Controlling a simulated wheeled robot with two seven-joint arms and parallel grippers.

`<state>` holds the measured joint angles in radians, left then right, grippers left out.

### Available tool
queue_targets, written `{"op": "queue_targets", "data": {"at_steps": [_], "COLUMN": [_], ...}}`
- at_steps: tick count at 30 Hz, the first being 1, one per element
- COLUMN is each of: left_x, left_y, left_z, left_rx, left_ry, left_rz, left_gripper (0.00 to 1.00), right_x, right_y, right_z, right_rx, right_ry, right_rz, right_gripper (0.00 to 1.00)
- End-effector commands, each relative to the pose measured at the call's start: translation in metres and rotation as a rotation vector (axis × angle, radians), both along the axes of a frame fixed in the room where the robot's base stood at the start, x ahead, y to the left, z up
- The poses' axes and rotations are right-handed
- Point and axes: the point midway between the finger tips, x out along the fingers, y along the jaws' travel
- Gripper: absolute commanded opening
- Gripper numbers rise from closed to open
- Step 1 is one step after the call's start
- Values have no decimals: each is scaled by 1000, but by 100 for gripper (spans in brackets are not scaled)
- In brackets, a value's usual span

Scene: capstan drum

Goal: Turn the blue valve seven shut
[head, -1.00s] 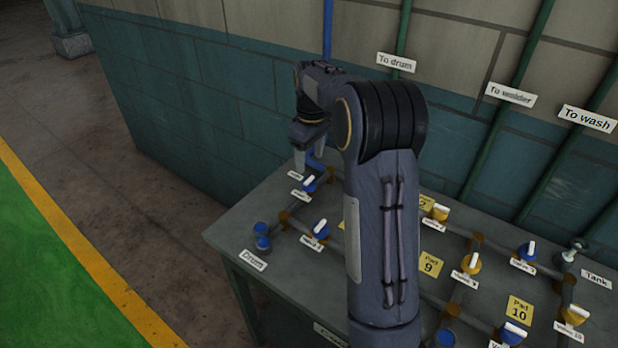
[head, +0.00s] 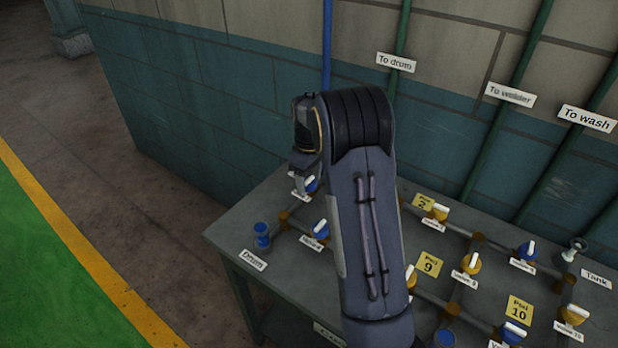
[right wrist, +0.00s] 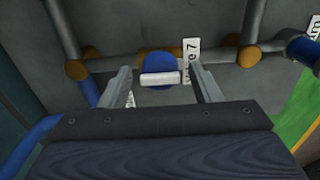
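The blue valve seven (right wrist: 158,62) has a blue body and a white bar handle (right wrist: 160,78), beside a label (right wrist: 190,62) reading 7. In the right wrist view the handle lies crosswise, roughly along its pipe. My right gripper (right wrist: 160,74) is open, with one finger on each side of the handle and a visible gap to both. I cannot tell whether the fingertips reach down to handle height. In the head view my right gripper (head: 300,178) points down over the valve (head: 311,184), which it partly covers. My left gripper is not in view.
Another blue valve (head: 321,230) with a white handle and the blue drum outlet (head: 262,235) stand close by on the grey table (head: 240,222). Yellow valves (head: 471,263) and more pipes lie to the right. A blue pipe (head: 327,50) climbs the wall behind.

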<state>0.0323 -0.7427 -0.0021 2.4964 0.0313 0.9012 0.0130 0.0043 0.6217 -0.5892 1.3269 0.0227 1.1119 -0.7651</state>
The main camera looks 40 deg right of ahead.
Motion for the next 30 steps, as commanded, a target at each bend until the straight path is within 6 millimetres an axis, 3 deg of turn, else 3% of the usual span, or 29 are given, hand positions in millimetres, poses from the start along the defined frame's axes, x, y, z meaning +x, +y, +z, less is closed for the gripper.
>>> {"op": "queue_targets", "data": {"at_steps": [2,9,20,30], "left_x": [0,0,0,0], "left_y": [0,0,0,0], "left_z": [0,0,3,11], "left_rx": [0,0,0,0], "left_ry": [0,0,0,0], "left_rz": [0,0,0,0], "left_gripper": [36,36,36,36], "right_x": [0,0,0,0], "right_y": [0,0,0,0], "right_z": [0,0,1,2], "right_rx": [0,0,0,-1], "right_ry": [0,-1,-1,0], "right_rz": [0,0,-59,-308], "right_gripper": [46,15,15,15]}}
